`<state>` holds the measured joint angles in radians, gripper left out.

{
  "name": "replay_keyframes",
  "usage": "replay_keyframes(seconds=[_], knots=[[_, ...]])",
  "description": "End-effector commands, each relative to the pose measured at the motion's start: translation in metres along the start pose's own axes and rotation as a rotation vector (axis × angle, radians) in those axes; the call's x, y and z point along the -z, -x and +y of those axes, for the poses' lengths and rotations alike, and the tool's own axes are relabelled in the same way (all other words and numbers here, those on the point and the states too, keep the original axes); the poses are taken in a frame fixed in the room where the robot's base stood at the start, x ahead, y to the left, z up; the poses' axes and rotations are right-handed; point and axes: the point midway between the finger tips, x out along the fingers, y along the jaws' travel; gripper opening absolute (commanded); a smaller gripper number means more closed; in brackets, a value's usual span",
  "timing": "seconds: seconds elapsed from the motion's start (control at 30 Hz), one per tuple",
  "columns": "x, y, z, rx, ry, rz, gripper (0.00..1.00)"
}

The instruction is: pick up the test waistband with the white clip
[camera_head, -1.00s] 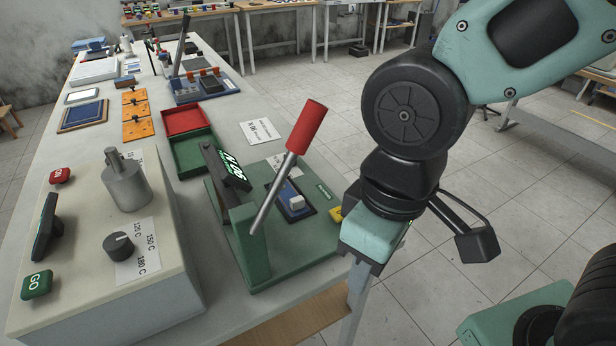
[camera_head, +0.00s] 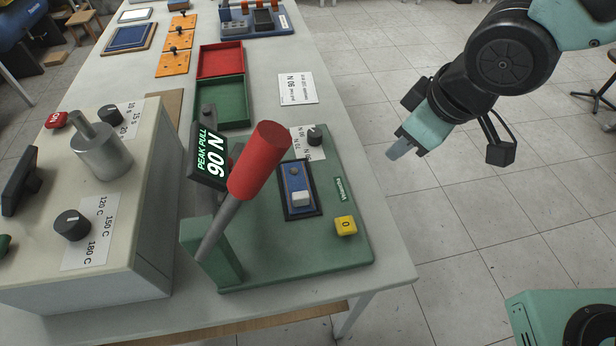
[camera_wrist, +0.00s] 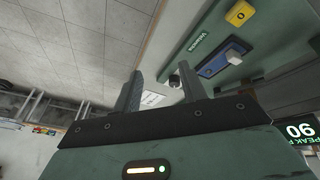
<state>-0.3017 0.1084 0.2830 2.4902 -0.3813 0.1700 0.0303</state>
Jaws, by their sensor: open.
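A blue strip with a white clip (camera_head: 300,198), which looks like the test waistband (camera_head: 295,180), lies in a dark-framed recess on the green tester plate. It also shows in the wrist view (camera_wrist: 214,65), with the white clip (camera_wrist: 233,57) at one end. My gripper (camera_head: 396,150) is open and empty, up and to the right of the tester in the head view, beyond the table's right edge. Its two fingers (camera_wrist: 160,90) stand apart in the wrist view, with the strip beyond and to the right of them.
A red-handled lever (camera_head: 260,160) and a "PEAK PULL 90 N" display (camera_head: 208,158) rise left of the strip. A yellow "0" button (camera_head: 345,226) and a black knob (camera_head: 315,135) flank it. Red (camera_head: 221,60) and green (camera_head: 221,103) trays lie behind.

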Motion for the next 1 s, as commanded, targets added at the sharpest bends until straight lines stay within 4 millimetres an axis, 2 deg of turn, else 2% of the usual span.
replay_keyframes(seconds=[0.3,0.4,0.5,0.63,0.8,0.9,1.0], knots=[[0.040,-0.034,0.033,0.027,0.191,0.221,0.42],[0.052,-0.048,0.038,0.080,0.282,0.326,0.42],[0.057,-0.061,0.034,0.187,0.391,0.456,0.42],[0.046,-0.067,0.017,0.390,0.504,0.620,0.42],[0.017,-0.056,-0.005,0.644,0.574,0.764,0.42],[0.004,-0.049,-0.011,0.736,0.587,0.807,0.42],[-0.001,-0.047,-0.017,0.780,0.592,0.826,0.42]])
